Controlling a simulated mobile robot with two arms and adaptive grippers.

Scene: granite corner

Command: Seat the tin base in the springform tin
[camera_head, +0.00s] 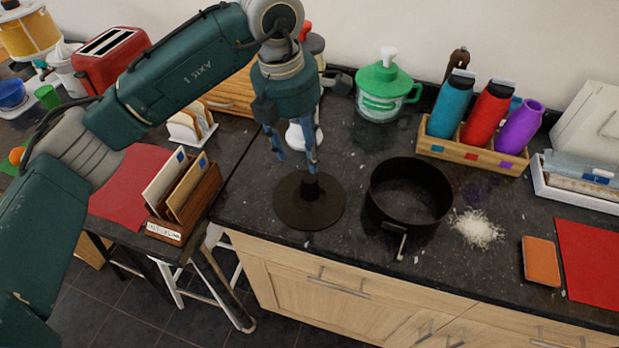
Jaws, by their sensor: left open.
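The tin base (289,212), a flat dark disc with a short upright knob (309,188), lies on the black granite counter. The springform tin (391,216), a dark round ring with a latch on its front side, stands just to the right of the base, apart from it. My left gripper (293,160) comes down from above and points at the base. Its fingers are apart and empty; one fingertip shows close to the knob, and I cannot tell whether it touches. My right gripper is not in view.
White powder (477,228) is spilled right of the tin, with an orange sponge (541,262) and red mat (592,265) beyond. A wooden bottle rack (470,154) and green-lidded jar (382,100) stand behind. A letter holder (187,217) is at left. The counter's front edge is near.

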